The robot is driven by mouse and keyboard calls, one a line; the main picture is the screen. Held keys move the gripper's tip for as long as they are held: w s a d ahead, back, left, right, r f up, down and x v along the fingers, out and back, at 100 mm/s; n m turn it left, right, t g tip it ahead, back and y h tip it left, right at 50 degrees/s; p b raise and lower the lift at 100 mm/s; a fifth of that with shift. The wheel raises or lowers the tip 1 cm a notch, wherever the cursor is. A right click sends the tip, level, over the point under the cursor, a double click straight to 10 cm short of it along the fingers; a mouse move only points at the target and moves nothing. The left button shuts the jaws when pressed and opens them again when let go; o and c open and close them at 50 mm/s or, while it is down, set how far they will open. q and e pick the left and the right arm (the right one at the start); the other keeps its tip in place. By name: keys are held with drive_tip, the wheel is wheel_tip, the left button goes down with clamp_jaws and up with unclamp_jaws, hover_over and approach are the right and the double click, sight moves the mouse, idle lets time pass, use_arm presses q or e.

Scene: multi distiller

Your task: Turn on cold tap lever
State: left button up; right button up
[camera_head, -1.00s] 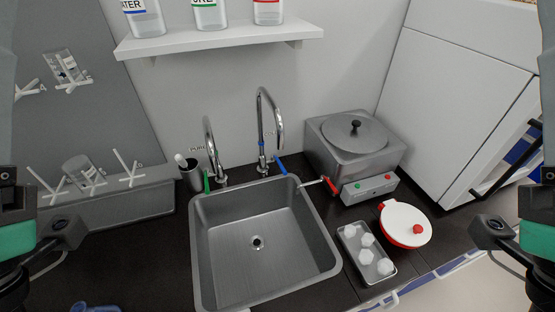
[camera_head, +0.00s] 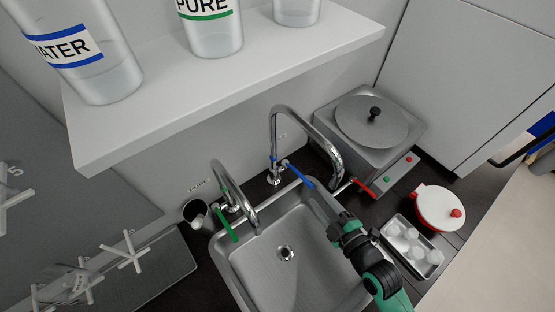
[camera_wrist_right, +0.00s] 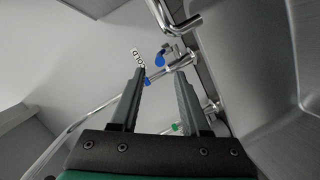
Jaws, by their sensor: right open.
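The cold tap's blue lever (camera_head: 299,175) sticks out from the base of the tall chrome tap (camera_head: 274,140) behind the sink. My right gripper (camera_head: 316,196) reaches over the sink with its fingertips close to the lever's free end. In the right wrist view the open, empty fingers (camera_wrist_right: 160,82) point toward the blue lever (camera_wrist_right: 160,57), which shows just beyond and between the tips. I cannot tell whether they touch it. The COLD label (camera_wrist_right: 137,59) is beside it. My left gripper is out of view.
The sink (camera_head: 250,262) lies below my right arm. A second tap with a green lever (camera_head: 228,226) stands left, and a red lever (camera_head: 363,188) sits right, near the distiller (camera_head: 345,141). A shelf (camera_head: 230,72) with bottles overhangs the back. A tray (camera_head: 432,272) and red-rimmed pot (camera_head: 438,206) are right.

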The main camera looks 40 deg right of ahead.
sight(300, 174)
drive_tip(key=b+x, duration=0.2)
drive_tip(key=x, duration=0.9)
drive_tip(key=shift+d+f+b, duration=0.1)
drive_tip(key=shift+d+b, duration=0.05)
drive_tip(key=shift+b, duration=0.15)
clamp_jaws()
idle(0.9)
